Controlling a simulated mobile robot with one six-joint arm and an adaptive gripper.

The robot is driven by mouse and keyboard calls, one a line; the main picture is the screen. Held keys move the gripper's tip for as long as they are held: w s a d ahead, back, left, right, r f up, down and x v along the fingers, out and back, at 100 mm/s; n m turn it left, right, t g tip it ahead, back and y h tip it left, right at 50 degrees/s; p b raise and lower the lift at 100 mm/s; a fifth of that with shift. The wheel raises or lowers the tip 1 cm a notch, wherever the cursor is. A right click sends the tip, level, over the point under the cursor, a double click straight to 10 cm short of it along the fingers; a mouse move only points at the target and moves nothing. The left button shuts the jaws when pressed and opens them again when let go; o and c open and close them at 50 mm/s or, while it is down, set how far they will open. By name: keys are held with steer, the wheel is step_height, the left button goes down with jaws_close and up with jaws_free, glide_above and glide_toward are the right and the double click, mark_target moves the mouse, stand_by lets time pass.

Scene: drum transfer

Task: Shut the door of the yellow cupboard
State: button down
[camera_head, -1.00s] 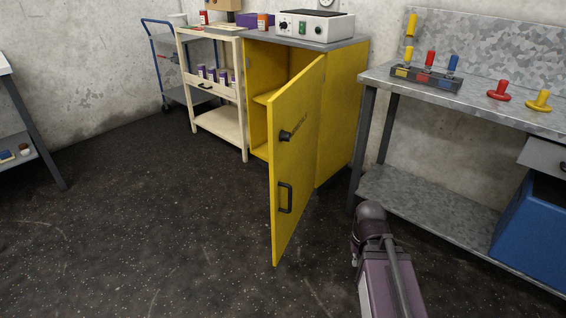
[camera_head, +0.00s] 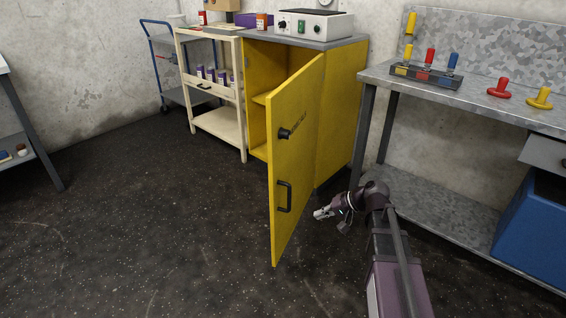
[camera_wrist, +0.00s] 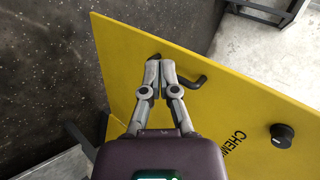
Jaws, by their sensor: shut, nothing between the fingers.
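The yellow cupboard (camera_head: 343,110) stands against the back wall, with its door (camera_head: 298,150) swung open towards me. The door carries a black knob (camera_head: 284,134) and, lower down, a black bar handle (camera_head: 285,196). My gripper (camera_head: 318,214) is to the right of the door's lower part in the head view, on the handle side. In the wrist view my shut, empty gripper (camera_wrist: 160,62) points at the door (camera_wrist: 205,85) close to the handle (camera_wrist: 192,82). The fingertips overlap the handle's near end there; whether they touch it I cannot tell. The knob also shows there (camera_wrist: 282,135).
A grey workbench (camera_head: 450,95) with a lower shelf stands right of my arm, and a blue cabinet (camera_head: 530,235) is under its right end. A cream trolley (camera_head: 218,125) stands left of the cupboard. The floor (camera_head: 150,230) left of the door is clear.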

mark_target(276, 158)
steer(key=w+r+m+t+y+b, duration=0.1)
steer(key=w+r+m+t+y, duration=0.1)
steer(key=w+r+y, duration=0.5)
step_height(276, 158, up, 3)
steer(key=w+t, duration=0.1)
steer(key=w, duration=0.1)
steer(key=shift+w+d, duration=0.3)
steer(key=shift+w, duration=0.05)
steer(key=shift+a+r, duration=0.1)
steer(key=x, duration=1.4)
steer(key=shift+r, duration=0.15)
steer(key=shift+w, duration=0.1)
